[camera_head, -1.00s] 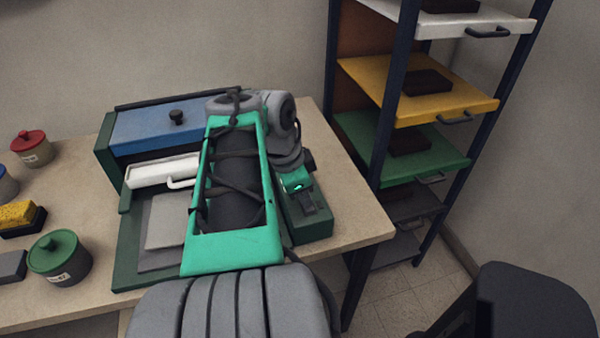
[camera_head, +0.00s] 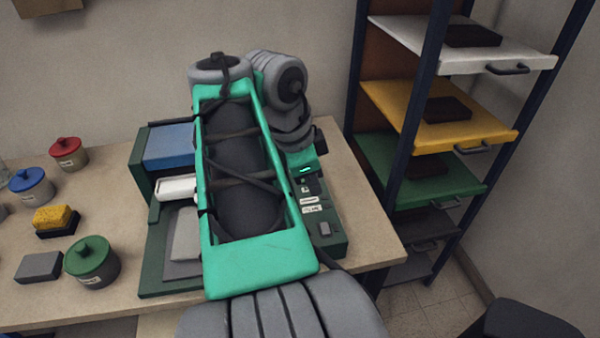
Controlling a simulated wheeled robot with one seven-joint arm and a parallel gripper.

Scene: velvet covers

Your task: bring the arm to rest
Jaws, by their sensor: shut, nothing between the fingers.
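My arm rises from the bottom of the head view, its green frame (camera_head: 262,258) in front of the bench machine. The arm bends at grey joints at the top and folds down to the right, to a green wrist part (camera_head: 307,172) with a small light. The fingers of my gripper cannot be made out; they are hidden or out of view. I see nothing held.
The machine, with a blue top (camera_head: 168,147) and dark green base (camera_head: 155,270), stands behind my arm. Jars (camera_head: 92,262), a yellow sponge (camera_head: 52,217) and a grey block (camera_head: 39,267) are on the table (camera_head: 115,190) at left. A shelf rack (camera_head: 400,145) stands right.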

